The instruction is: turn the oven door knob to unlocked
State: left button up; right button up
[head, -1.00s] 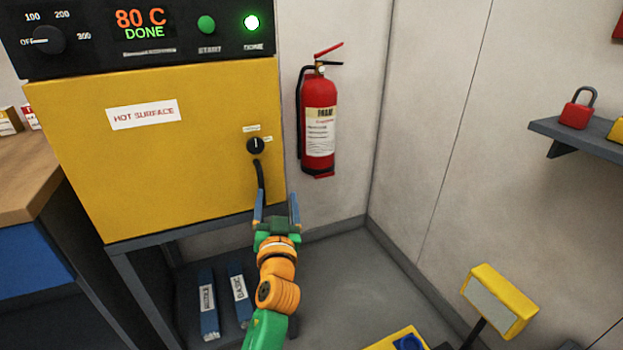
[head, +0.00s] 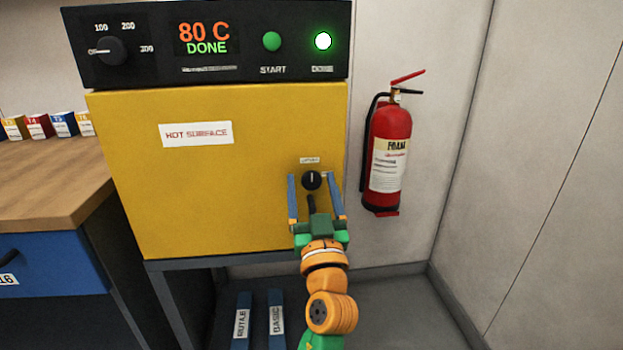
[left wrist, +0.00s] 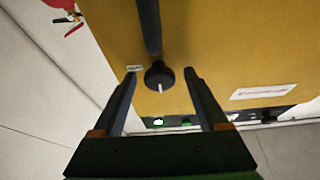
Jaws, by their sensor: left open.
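The black oven door knob (head: 312,180) is on the right side of the yellow oven door (head: 220,215), with its white mark pointing up in the head view. A small label sits above it, and a dark handle (head: 311,204) hangs below it. My left gripper (head: 315,182) is open, with one blue finger on each side of the knob in the head view. In the left wrist view the knob (left wrist: 159,76) shows between and just beyond the fingertips (left wrist: 161,75). I cannot tell whether the fingers touch it. My right gripper is out of view.
The control panel (head: 210,75) above the door reads 80 C DONE, with a lit lamp. A red fire extinguisher (head: 387,155) hangs on the wall close to the right. A wooden bench (head: 50,175) with small boxes stands at the left.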

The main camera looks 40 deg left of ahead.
pick_arm(q)
jog(key=shift+d, duration=0.1)
jog(key=c, duration=0.7)
grip_shut()
